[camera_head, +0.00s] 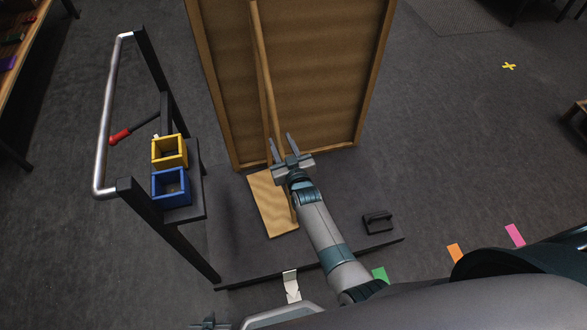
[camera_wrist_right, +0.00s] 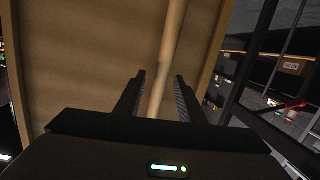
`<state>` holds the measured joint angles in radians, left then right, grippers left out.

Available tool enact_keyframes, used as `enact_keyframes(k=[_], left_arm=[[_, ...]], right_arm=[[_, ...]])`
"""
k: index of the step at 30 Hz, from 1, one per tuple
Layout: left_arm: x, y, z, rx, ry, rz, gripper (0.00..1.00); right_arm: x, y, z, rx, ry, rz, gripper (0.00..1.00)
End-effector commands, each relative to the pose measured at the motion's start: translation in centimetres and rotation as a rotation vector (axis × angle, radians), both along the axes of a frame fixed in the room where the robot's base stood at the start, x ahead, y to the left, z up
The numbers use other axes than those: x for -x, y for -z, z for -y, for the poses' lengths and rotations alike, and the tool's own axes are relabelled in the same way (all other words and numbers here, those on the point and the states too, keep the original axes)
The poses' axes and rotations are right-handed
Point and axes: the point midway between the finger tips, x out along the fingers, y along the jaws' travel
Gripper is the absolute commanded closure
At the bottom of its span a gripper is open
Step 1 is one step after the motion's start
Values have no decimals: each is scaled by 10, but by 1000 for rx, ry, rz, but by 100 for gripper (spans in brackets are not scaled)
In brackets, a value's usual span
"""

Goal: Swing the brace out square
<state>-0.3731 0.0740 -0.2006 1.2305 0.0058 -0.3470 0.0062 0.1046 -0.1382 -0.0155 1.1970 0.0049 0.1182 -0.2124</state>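The brace, a pale wooden rod (camera_head: 270,95), runs down the middle of a brown wood-framed panel (camera_head: 318,60). It also shows in the right wrist view (camera_wrist_right: 170,45). My right gripper (camera_head: 282,141) is at the brace's lower end with its fingers pointing toward the panel. In the right wrist view its fingers (camera_wrist_right: 160,76) are apart, with the rod between them and a gap visible on each side. My left gripper (camera_head: 208,322) is low at the bottom edge, small and partly cut off.
A pale wooden board (camera_head: 268,205) lies on the dark platform (camera_head: 235,235) below the panel. A yellow bin (camera_head: 169,151) and blue bin (camera_head: 171,186) sit left, beside a silver rail (camera_head: 105,115) and red-handled tool (camera_head: 120,136). A black handled block (camera_head: 377,222) lies right.

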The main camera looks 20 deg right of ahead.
Motion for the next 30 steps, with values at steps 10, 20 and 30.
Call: enact_keyframes(k=[10,20,30], left_arm=[[-1,-2,1,3,2,17,69],[-1,0,2,4,5,15,69],[-3,0,1,2,2,8,69]], right_arm=[[53,-7,3,1,0,-1,64],[115,-16,5,1,-1,-1,64],[153,-23,7,1,-1,1,64]])
